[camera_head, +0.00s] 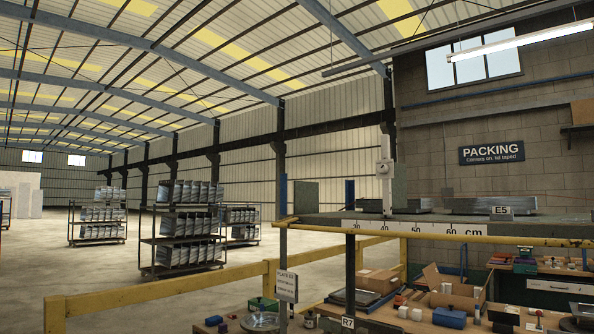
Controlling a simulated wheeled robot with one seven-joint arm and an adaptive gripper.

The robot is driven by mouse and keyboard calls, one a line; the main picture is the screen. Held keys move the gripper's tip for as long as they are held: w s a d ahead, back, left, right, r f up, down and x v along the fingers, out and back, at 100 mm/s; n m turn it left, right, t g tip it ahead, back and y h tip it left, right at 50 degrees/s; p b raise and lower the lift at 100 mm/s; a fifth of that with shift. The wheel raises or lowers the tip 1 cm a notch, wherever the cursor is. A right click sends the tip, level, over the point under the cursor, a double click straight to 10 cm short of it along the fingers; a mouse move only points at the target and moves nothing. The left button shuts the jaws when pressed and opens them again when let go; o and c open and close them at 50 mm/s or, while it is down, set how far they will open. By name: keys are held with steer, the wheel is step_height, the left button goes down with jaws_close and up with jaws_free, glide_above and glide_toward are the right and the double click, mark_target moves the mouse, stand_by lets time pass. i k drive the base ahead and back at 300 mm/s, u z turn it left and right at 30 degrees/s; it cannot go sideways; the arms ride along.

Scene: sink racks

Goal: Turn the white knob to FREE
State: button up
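I cannot make out a white knob or the word FREE in the head view. A white upright device (384,178) with a small dark spot near its top stands at the raised grey shelf, above a centimetre scale (412,228) marked 30 to 60. Whether it has a knob is too small to tell. My gripper is not in view.
A yellow rail (440,237) runs along the shelf's front edge, and another yellow rail (170,288) crosses the left foreground. Below right, benches hold a cardboard box (447,288) and a blue box (450,317). Loaded racks (182,235) stand on open floor at left.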

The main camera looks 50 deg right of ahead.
mark_target(381, 168)
steer(key=u, duration=0.25)
steer(key=k, duration=0.65)
steer(key=z, duration=1.35)
